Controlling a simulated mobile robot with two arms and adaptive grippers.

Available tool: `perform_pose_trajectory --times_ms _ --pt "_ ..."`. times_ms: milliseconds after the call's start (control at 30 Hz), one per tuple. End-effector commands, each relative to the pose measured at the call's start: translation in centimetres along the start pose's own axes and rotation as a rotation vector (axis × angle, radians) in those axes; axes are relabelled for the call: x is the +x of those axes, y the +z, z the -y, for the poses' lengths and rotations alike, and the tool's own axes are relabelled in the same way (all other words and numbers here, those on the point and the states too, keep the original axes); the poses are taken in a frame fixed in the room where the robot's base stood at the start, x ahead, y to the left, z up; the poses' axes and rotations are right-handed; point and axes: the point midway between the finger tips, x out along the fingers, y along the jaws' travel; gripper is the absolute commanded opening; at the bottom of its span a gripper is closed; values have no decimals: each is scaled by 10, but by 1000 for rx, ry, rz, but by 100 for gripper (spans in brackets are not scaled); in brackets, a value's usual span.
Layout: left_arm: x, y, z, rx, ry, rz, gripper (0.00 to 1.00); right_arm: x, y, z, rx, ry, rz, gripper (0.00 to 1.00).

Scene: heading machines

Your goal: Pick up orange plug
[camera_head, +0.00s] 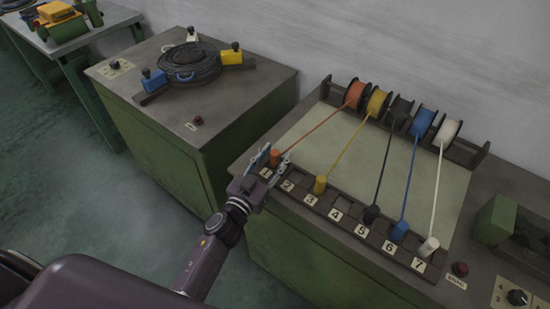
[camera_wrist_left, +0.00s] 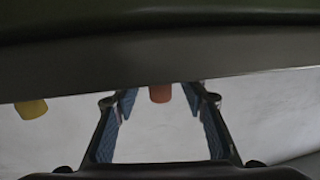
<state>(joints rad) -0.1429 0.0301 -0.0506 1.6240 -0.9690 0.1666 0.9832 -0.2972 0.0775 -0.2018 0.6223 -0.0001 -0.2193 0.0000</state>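The orange plug (camera_head: 275,157) stands at the numbered rack's left end, by label 1, with an orange cord running up to its spool. My left gripper (camera_head: 270,164) is at this plug, with a finger on either side. In the left wrist view the orange plug (camera_wrist_left: 160,93) shows between the tips of the two open fingers, nearer the right one. A clear gap shows at its left; whether the right finger touches it I cannot tell. The plug's far end is hidden behind the dark edge above. My right gripper is not in view.
The yellow plug (camera_head: 320,184) is the nearest neighbour. The black (camera_head: 372,213), blue (camera_head: 399,230) and white (camera_head: 428,246) plugs stand further right, their cords stretched to spools at the back. A bench (camera_head: 262,78) with a black coil stands left, across a gap.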

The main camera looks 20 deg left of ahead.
Motion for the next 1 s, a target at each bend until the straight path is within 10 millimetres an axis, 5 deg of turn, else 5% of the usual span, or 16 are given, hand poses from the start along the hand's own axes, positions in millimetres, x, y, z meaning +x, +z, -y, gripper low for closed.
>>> perform_pose_trajectory --times_ms 133,467,833,1000 --pt "0 0 0 0 0 0 37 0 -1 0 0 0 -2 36" --pt "-1 0 0 0 -1 0 1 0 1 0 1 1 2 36" --pt "0 -3 0 1 0 -1 0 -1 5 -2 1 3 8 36" --pt "0 -19 1 4 1 -2 0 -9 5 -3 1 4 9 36"
